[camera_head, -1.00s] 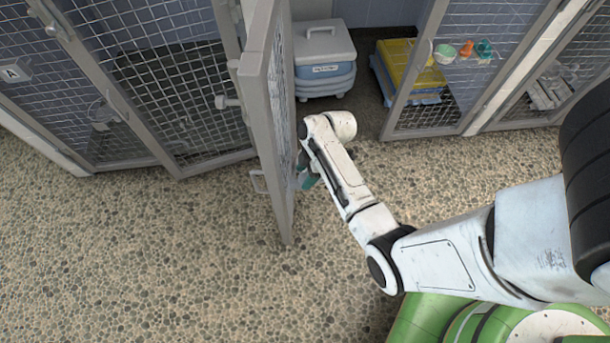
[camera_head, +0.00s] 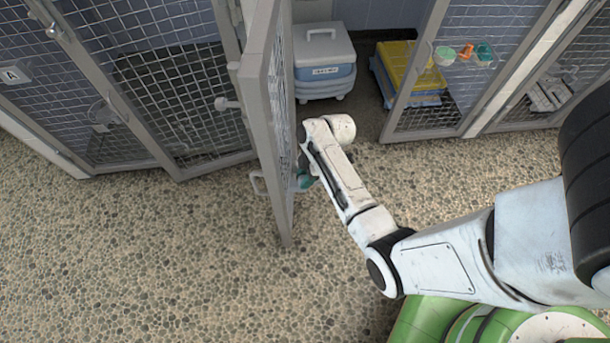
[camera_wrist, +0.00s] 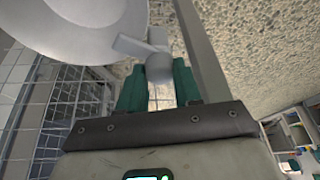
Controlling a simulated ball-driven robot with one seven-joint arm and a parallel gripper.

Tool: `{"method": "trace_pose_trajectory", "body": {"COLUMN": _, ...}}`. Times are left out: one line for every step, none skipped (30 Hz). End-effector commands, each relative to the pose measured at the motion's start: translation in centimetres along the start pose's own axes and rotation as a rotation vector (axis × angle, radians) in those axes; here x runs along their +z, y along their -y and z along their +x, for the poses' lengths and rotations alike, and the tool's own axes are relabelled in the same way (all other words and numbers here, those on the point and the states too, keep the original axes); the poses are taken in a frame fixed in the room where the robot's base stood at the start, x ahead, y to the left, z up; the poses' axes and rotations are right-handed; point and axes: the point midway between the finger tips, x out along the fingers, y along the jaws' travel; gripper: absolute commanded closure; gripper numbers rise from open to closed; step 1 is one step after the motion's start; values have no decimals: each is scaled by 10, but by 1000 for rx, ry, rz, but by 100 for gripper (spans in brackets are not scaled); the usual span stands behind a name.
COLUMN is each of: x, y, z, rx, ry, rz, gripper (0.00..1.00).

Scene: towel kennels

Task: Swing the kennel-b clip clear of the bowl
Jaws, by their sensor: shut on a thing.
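In the wrist view a grey clip (camera_wrist: 158,66) with a rounded end sits between the teal fingers of my gripper (camera_wrist: 158,85), which is shut on it. The clip's flat arm reaches to the left, over the edge of a large pale grey bowl (camera_wrist: 80,25). I cannot tell whether the clip touches the bowl. In the head view my gripper (camera_head: 303,180) is close against the right-hand face of the open kennel door (camera_head: 270,140), low down. The clip and this bowl are hidden there by the door and my arm.
A handle (camera_head: 257,182) stands out from the door's left side. A grey and blue box (camera_head: 323,60) and a yellow-topped stack (camera_head: 400,65) are inside the open kennel. The pebbled floor in front is clear.

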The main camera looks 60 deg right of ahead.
Motion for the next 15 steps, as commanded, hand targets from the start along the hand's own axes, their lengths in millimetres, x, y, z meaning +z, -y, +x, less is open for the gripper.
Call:
{"method": "trace_pose_trajectory", "body": {"x": 0, "y": 0, "z": 0, "rx": -1, "ry": 0, "rz": 2, "gripper": 97}}
{"method": "trace_pose_trajectory", "body": {"x": 0, "y": 0, "z": 0, "rx": 0, "ry": 1, "rz": 4, "gripper": 97}}
{"method": "trace_pose_trajectory", "body": {"x": 0, "y": 1, "z": -1, "rx": 1, "ry": 1, "rz": 7, "gripper": 97}}
{"method": "trace_pose_trajectory", "body": {"x": 0, "y": 1, "z": -1, "rx": 3, "ry": 0, "rz": 11, "gripper": 97}}
{"method": "trace_pose_trajectory", "body": {"x": 0, "y": 1, "z": -1, "rx": 5, "ry": 0, "rz": 16, "gripper": 97}}
{"method": "trace_pose_trajectory", "body": {"x": 0, "y": 1, "z": -2, "rx": 9, "ry": 0, "rz": 25, "gripper": 97}}
{"method": "trace_pose_trajectory", "body": {"x": 0, "y": 1, "z": -2, "rx": 12, "ry": 0, "rz": 34, "gripper": 97}}
{"method": "trace_pose_trajectory", "body": {"x": 0, "y": 1, "z": -2, "rx": 15, "ry": 0, "rz": 43, "gripper": 97}}
{"method": "trace_pose_trajectory", "body": {"x": 0, "y": 2, "z": -2, "rx": 22, "ry": 0, "rz": 59, "gripper": 97}}
{"method": "trace_pose_trajectory", "body": {"x": 0, "y": 2, "z": -3, "rx": 26, "ry": -1, "rz": 72, "gripper": 97}}
{"method": "trace_pose_trajectory", "body": {"x": 0, "y": 2, "z": -3, "rx": 32, "ry": -1, "rz": 88, "gripper": 97}}
{"method": "trace_pose_trajectory", "body": {"x": 0, "y": 2, "z": -3, "rx": 42, "ry": -2, "rz": 110, "gripper": 97}}
{"method": "trace_pose_trajectory", "body": {"x": -1, "y": 3, "z": -3, "rx": 49, "ry": -3, "rz": 129, "gripper": 97}}
{"method": "trace_pose_trajectory", "body": {"x": 0, "y": 3, "z": -4, "rx": 57, "ry": -3, "rz": 150, "gripper": 97}}
{"method": "trace_pose_trajectory", "body": {"x": 0, "y": 3, "z": -4, "rx": 70, "ry": -4, "rz": 179, "gripper": 97}}
